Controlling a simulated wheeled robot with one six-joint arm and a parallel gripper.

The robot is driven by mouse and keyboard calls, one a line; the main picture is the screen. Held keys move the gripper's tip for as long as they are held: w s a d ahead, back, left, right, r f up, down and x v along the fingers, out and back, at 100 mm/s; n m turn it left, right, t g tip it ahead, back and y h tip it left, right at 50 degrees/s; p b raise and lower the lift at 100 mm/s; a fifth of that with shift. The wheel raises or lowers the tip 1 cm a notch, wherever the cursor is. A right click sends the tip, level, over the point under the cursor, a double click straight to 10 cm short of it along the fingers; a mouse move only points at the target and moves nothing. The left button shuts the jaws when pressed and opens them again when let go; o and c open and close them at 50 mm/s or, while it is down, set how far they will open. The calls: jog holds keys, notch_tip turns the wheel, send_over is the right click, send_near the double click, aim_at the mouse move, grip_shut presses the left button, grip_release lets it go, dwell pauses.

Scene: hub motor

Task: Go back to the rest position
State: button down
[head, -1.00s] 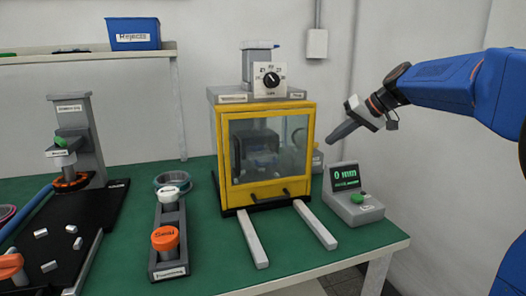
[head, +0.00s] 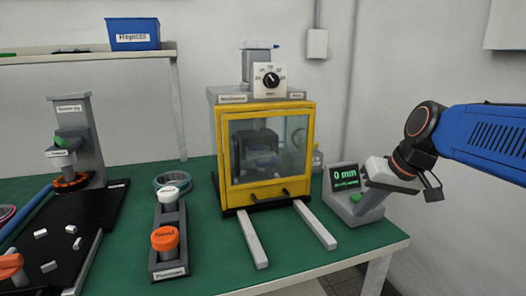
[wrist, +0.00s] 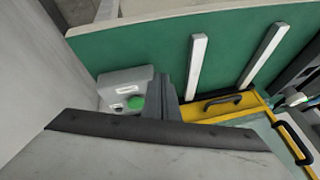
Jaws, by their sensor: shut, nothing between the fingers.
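My gripper (head: 364,207) is at the right of the head view, its fingers together and pointing down and left. It overlaps the grey display box (head: 343,182), which reads "0 mm", and hides part of its front. I cannot tell whether they touch. In the wrist view the closed fingers (wrist: 163,92) point away beside the box's green button (wrist: 135,103). No object shows between the fingers.
A yellow-framed cabinet (head: 222,150) with a shut glass door stands left of my gripper, two pale rails (head: 253,238) in front. A press stand (head: 88,135), an orange-topped holder (head: 167,265) and a blue Rejects bin (head: 133,42) lie further left. The green table's (head: 375,238) right front corner is clear.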

jog(key=s+d+f+h, duration=0.1)
jog(key=s+d+f, duration=0.1)
jog(key=s+f, duration=0.4)
jog(key=s+d+f+h, duration=0.2)
jog(key=s+f, duration=0.5)
jog(key=s, duration=0.4)
jog(key=shift+d+m, duration=0.25)
jog(key=shift+m, duration=0.05)
jog(key=c, duration=2.5)
grip_release()
